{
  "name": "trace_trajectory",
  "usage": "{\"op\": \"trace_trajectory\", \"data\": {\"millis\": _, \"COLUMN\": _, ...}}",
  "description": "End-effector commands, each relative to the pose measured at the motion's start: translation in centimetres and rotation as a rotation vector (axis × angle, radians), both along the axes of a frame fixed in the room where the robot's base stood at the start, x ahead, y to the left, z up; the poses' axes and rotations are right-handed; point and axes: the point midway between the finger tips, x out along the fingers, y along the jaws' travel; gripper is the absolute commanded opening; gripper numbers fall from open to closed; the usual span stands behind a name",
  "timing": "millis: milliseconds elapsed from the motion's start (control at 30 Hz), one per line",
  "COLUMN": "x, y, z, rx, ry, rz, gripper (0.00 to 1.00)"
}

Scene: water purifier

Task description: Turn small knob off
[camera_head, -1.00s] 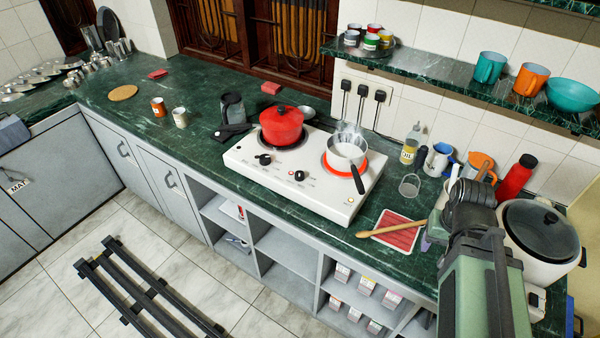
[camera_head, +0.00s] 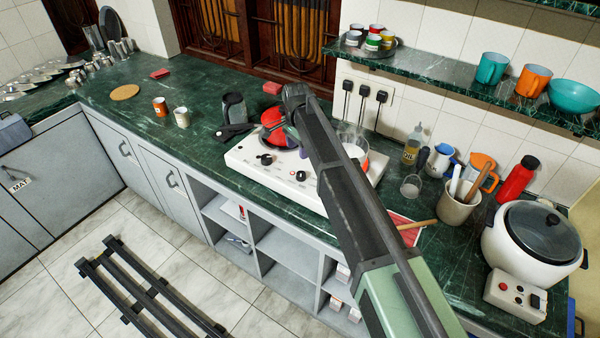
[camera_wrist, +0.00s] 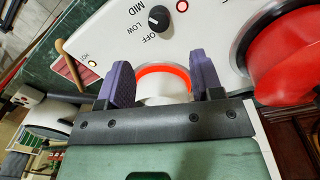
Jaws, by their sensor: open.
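The white hot plate (camera_head: 245,158) has two black knobs on its front. The right knob (camera_head: 300,176) also shows in the wrist view (camera_wrist: 159,17), beside OFF, LOW and MID marks; its pointer angle is hard to read. The left knob (camera_head: 265,159) sits in front of the red pot (camera_head: 272,118). The right burner's ring (camera_wrist: 163,70) glows red-orange. My gripper (camera_wrist: 160,62) is open and empty, its purple fingers apart over the plate near that burner. The knob lies beyond the fingertips, untouched. A small pot (camera_head: 352,150) on this burner is mostly hidden by my arm.
The red pot (camera_wrist: 285,50) is close to the right of my gripper in the wrist view.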

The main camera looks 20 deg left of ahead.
Motion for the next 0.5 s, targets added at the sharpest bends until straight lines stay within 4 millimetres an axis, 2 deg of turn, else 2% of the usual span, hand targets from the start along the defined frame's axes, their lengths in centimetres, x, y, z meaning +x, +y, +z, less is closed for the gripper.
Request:
{"op": "trace_trajectory", "data": {"millis": 167, "x": -0.1, "y": -0.2, "z": -3.2, "rx": 0.000, "ry": 0.000, "rz": 0.001, "gripper": 0.60}}
{"op": "trace_trajectory", "data": {"millis": 400, "x": -0.2, "y": -0.4, "z": -9.0, "rx": 0.000, "ry": 0.000, "rz": 0.001, "gripper": 0.60}}
{"op": "trace_trajectory", "data": {"millis": 500, "x": -0.3, "y": -0.5, "z": -10.5, "rx": 0.000, "ry": 0.000, "rz": 0.001, "gripper": 0.60}}
